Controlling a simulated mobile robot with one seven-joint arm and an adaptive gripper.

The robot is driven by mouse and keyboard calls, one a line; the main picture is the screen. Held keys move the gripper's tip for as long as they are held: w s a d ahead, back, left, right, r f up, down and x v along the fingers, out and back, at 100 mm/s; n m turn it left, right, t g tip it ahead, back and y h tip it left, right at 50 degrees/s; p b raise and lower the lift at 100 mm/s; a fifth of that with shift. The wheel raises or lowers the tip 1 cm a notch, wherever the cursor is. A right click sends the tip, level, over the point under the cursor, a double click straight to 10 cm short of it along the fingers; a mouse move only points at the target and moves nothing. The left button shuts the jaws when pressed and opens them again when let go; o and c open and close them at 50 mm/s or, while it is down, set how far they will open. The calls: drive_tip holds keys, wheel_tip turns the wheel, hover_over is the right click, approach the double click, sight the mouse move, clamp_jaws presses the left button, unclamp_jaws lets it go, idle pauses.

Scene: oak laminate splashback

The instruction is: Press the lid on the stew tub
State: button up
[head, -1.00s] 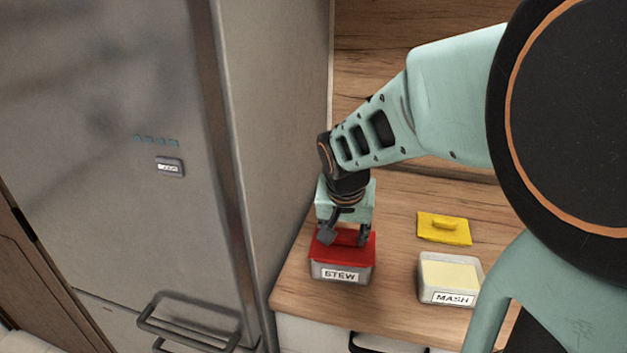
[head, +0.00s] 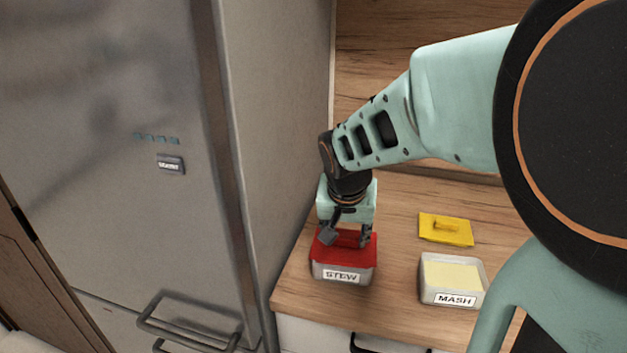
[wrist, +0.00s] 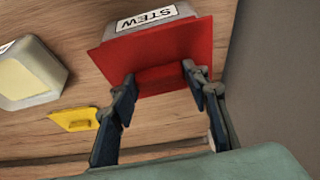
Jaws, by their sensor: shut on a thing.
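The stew tub (head: 342,276) is a grey box with a STEW label near the left end of the counter. The red lid (head: 358,252) lies over its top in the head view. In the wrist view the red lid (wrist: 185,45) covers most of the tub (wrist: 150,18), whose labelled side shows beyond the lid's edge. My gripper (head: 345,240) is above the lid, its fingers shut on the lid's red handle (wrist: 162,73). Whether the lid is fully seated on the rim cannot be told.
An open mash tub (head: 452,280) with pale yellow contents stands to the right. A yellow lid (head: 445,229) lies behind it on the wooden counter (head: 395,225). A tall steel fridge (head: 110,180) stands close on the left. The wooden splashback (head: 400,35) is behind.

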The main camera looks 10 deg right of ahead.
drive_tip(key=shift+f+b, duration=0.4)
drive_tip(key=shift+b, duration=0.25)
idle(0.9)
idle(0.4)
drive_tip(key=o, duration=1.5)
drive_tip(key=shift+o, duration=0.2)
drive_tip(key=shift+r+p, duration=2.5)
drive_tip(key=shift+r, duration=1.05)
drive_tip(key=shift+c, duration=0.4)
clamp_jaws()
